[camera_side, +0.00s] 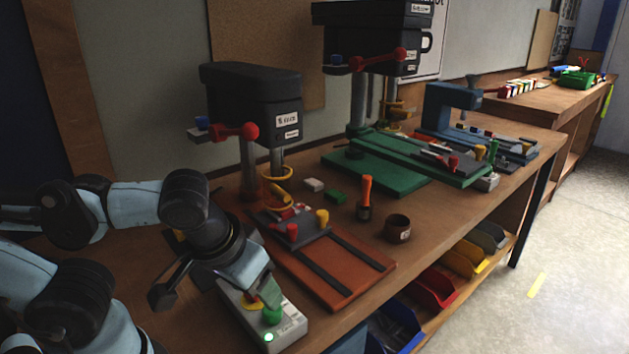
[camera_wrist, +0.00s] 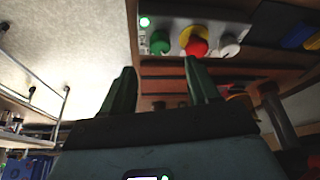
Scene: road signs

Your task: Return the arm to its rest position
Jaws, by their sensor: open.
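My gripper (camera_side: 268,290) hangs at the lower left of the side view, above a grey control box (camera_side: 291,329). In the wrist view my gripper (camera_wrist: 160,82) shows two dark green fingers spread apart with nothing between them. The control box also shows in the wrist view (camera_wrist: 178,22). It has a lit green lamp (camera_wrist: 144,22), a green button (camera_wrist: 160,42), a red button (camera_wrist: 196,46) on a yellow base and a pale knob (camera_wrist: 228,45). In the side view my gripper hides part of the box top. I cannot tell whether a finger touches it.
A small drill press (camera_side: 255,103) with a red base plate (camera_side: 338,288) stands beside the box. A larger black and green machine (camera_side: 370,170) and a blue one (camera_side: 440,108) stand farther back. A brown cup (camera_side: 397,229) and an orange-handled tool (camera_side: 366,190) stand on the bench.

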